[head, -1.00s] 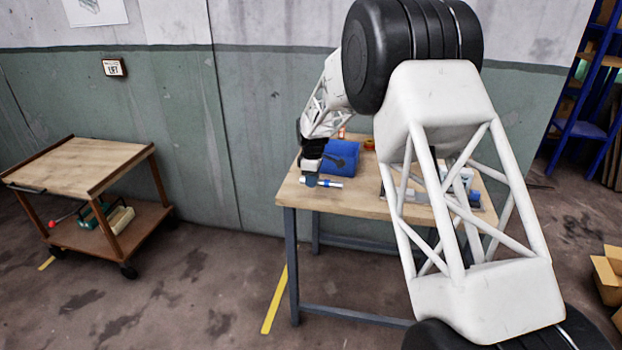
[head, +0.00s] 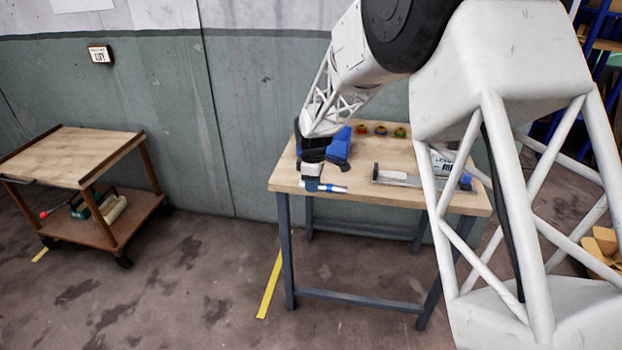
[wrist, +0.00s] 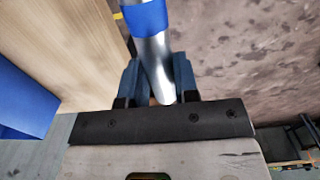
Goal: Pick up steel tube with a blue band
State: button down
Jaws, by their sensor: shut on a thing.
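The steel tube with a blue band (wrist: 153,50) is between the two fingers of my gripper (wrist: 160,80) in the wrist view, and the fingers are shut on it. The blue band (wrist: 146,17) shows beyond the fingertips. In the head view the tube (head: 335,188) sticks out to the right of my gripper (head: 311,185), near the front left edge of the wooden table (head: 410,200). I cannot tell whether the tube touches the tabletop.
A blue object (head: 338,148) lies behind my gripper on the table. Several small coloured rings (head: 380,131) stand at the back. A grey metal tray-like fixture (head: 398,178) lies to the right. A wooden cart (head: 75,155) stands apart at left.

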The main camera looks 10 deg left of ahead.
jog(key=shift+s+d+r, duration=0.1)
jog(key=shift+s, duration=0.15)
dwell(0.7)
jog(key=w+d+r, duration=0.1)
jog(key=w+d, duration=0.4)
jog(key=d, duration=0.3)
jog(key=w+d+r+g, duration=0.1)
jog(key=w+d+r, duration=0.1)
jog(key=w+d, duration=0.4)
jog(key=w+d+r, duration=0.2)
jog(key=w+d, duration=0.3)
jog(key=d, duration=0.6)
jog(key=shift+w+d+r+g, duration=0.15)
jog(key=shift+w+d+g, duration=0.15)
jog(key=shift+w, duration=0.1)
jog(key=shift+f, duration=0.2)
